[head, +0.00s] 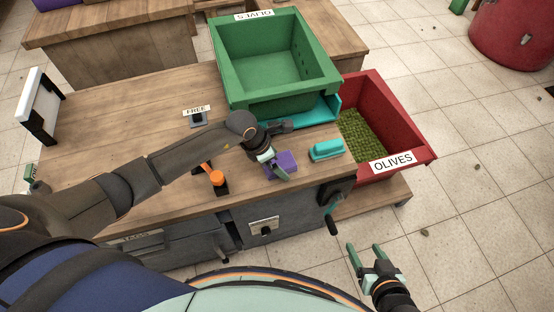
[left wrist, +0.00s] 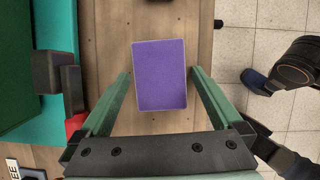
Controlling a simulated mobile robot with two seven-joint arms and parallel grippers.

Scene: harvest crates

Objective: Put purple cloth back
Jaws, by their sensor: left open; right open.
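The purple cloth (head: 287,160) lies on the wooden table near its front edge, as a flat, folded-looking rectangle. In the left wrist view the cloth (left wrist: 160,75) shows whole between the fingers. My left gripper (head: 273,163) is open just over the cloth, which it partly hides in the head view. The left fingers (left wrist: 160,73) stand one to each side of the cloth; I cannot tell if they touch it. My right gripper (head: 365,249) is open and empty, out over the floor in front of the table.
A teal brush-like block (head: 327,149) lies right of the cloth. A green crate (head: 273,95) stands behind on a teal base. A red crate (head: 385,100) labelled OLIVES holds green olives at the right. An orange-knobbed lever (head: 216,178) and FREE sign (head: 196,111) stand left.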

